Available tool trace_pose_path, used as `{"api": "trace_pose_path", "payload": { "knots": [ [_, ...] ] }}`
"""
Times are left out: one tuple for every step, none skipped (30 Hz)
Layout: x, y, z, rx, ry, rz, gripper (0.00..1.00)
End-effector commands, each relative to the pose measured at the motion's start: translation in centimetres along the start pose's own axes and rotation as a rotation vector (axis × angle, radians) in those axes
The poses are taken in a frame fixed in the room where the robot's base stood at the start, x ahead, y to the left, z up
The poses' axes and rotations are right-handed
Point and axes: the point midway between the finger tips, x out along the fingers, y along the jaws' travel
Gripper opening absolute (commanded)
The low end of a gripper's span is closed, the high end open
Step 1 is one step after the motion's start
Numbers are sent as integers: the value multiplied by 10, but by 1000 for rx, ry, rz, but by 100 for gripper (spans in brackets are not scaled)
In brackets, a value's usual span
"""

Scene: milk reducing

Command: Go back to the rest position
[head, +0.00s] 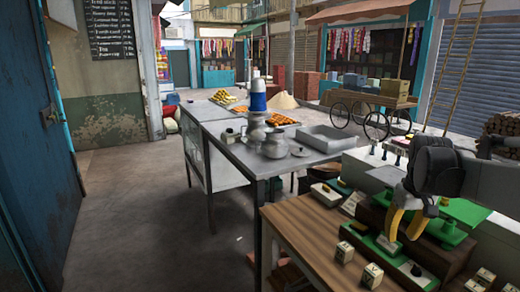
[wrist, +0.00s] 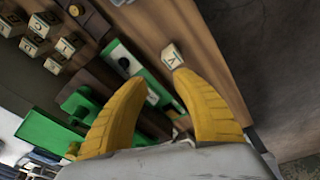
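My gripper (head: 402,232) is at the right in the head view, over the wooden table (head: 310,226) and its green and dark wooden pieces. In the wrist view its two yellow fingers (wrist: 160,79) stand apart, with nothing seen held between them. A lettered cube (wrist: 172,56) lies on the table just beyond the fingertips in that view. A green-based piece (wrist: 136,66) lies beside it. How high the fingertips are above these pieces is hard to tell.
More lettered cubes (head: 345,252) lie near the table's front edge. A metal table (head: 225,142) with a pot (head: 275,145) and a grey tray (head: 322,138) stands behind. A cart (head: 368,98) stands farther back. The floor at left (head: 135,225) is clear.

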Motion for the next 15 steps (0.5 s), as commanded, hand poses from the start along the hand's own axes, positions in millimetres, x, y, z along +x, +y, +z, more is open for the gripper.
{"api": "trace_pose_path", "payload": {
  "knots": [
    [-7, -27, 14, -13, 35, 5, 32],
    [-11, -40, 22, -16, 57, 7, 32],
    [-16, -58, 32, -21, 87, 9, 32],
    [-19, -71, 40, -24, 110, 10, 32],
    [-21, -83, 49, -28, 132, 10, 32],
    [-23, -99, 62, -32, 162, 9, 32],
    [-24, -110, 72, -35, 185, 7, 32],
    [-24, -121, 81, -39, 208, 4, 32],
    [-23, -135, 95, -42, 239, -1, 32],
    [-22, -145, 106, -45, 261, -6, 32],
    [-20, -155, 116, -48, 283, -11, 32],
    [-17, -166, 130, -51, 312, -19, 32],
    [-14, -174, 139, -53, 333, -25, 32],
    [-10, -181, 149, -55, 352, -32, 32],
    [-6, -189, 160, -57, 376, -41, 32]
  ]
}}
